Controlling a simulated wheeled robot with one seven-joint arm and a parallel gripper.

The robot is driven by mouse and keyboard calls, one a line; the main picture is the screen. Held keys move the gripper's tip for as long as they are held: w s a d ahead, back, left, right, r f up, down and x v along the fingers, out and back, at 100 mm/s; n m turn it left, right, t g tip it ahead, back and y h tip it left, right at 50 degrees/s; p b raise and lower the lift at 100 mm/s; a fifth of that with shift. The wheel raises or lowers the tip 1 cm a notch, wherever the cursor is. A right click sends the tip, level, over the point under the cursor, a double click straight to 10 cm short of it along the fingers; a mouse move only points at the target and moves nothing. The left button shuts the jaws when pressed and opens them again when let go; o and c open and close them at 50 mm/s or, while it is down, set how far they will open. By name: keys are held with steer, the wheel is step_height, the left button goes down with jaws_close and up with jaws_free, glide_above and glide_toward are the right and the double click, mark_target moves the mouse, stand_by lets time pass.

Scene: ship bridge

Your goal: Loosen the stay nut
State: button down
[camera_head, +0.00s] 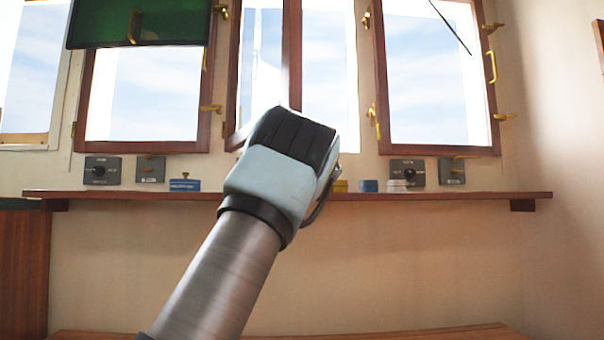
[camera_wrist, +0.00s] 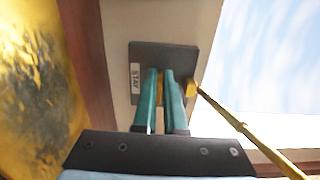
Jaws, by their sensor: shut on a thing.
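In the wrist view, a dark grey plate (camera_wrist: 160,54) marked STAY is mounted on the pale window frame. My gripper (camera_wrist: 162,76) has its two teal fingers over this plate, close together. They are shut on the brass stay nut (camera_wrist: 161,90), of which only a sliver shows between them. A brass stay rod (camera_wrist: 240,127) runs from a brass piece just right of the fingers towards the lower right. In the head view my arm and wrist hide the gripper's fingers and the nut.
In the wrist view a large blurred brass surface (camera_wrist: 32,90) is close at the left. In the head view a wooden shelf (camera_head: 420,197) runs below the windows, with small control boxes (camera_head: 102,170) above it. A green panel (camera_head: 165,25) hangs at upper left.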

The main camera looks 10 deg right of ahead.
steer(key=shift+d+f, duration=0.15)
steer(key=shift+d, duration=0.15)
steer(key=c, duration=1)
jaws_free()
steer(key=shift+a, duration=0.1)
steer(key=shift+s, duration=0.15)
steer(key=s+b, duration=0.1)
steer(key=s, duration=0.2)
steer(key=s+a+b, duration=0.1)
steer(key=s+b, duration=0.2)
steer(key=s, duration=0.2)
steer(key=shift+s+a, duration=0.25)
steer(key=shift+s, duration=0.05)
steer(key=shift+s+a+b, duration=0.3)
steer(key=shift+s+b, duration=0.2)
steer(key=shift+s, duration=0.4)
